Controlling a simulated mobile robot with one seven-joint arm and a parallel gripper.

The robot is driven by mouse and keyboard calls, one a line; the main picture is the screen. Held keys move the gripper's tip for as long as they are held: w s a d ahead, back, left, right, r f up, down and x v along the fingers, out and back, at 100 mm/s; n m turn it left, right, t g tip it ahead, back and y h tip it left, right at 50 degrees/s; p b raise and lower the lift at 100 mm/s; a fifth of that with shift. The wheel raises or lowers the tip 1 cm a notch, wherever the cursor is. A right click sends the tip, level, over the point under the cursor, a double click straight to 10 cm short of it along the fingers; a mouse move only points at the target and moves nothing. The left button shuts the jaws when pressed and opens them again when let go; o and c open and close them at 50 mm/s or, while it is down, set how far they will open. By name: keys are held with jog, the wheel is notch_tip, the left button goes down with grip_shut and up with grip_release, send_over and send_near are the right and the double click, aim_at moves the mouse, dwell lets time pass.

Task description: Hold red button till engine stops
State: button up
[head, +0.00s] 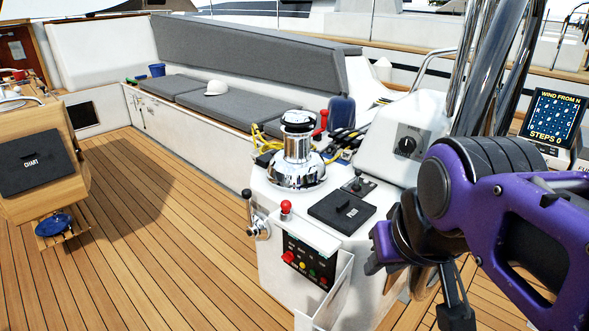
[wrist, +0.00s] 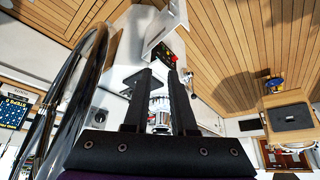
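The dark engine panel (head: 308,262) is on the front of the white console. Its red button (head: 288,257) is at the left end of a row with yellow, green and red buttons. In the wrist view the panel (wrist: 162,54) is beyond my fingertips, and a red spot on it (wrist: 173,58) looks like the button. My gripper (wrist: 160,76) is open and empty, with two black fingers apart. In the head view my gripper (head: 456,308) hangs at lower right, well right of the panel and apart from it. Whether the button is pressed cannot be told.
A red-knobbed lever (head: 286,207) stands just above the panel, beside a chrome side lever (head: 257,226). A chrome winch (head: 298,155) tops the console. A white open bin wall (head: 335,295) juts out right of the panel. Deck left of the console is clear.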

grip_shut()
dwell(1.5)
